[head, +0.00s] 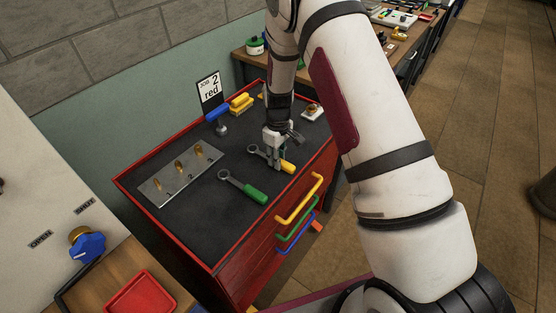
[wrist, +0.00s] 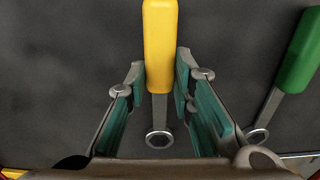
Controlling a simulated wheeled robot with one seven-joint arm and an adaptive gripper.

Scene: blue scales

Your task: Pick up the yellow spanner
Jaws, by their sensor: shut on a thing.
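The yellow spanner (head: 288,167) has a yellow handle and a grey ring head. It is at the right part of the dark top of the red cabinet; I cannot tell whether it touches the top. My gripper (head: 278,162) points down over it with its fingers at either side of the spanner. In the wrist view the yellow handle (wrist: 160,45) runs up the picture and the ring head points toward the gripper's base. The green-padded fingers (wrist: 161,78) are shut on the spanner near the handle's lower end.
A green spanner (head: 255,194) lies close by, to the right in the wrist view (wrist: 297,60). A metal plate with brass pegs (head: 181,176) is at the left. Drawer handles (head: 299,199) stick out in front.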

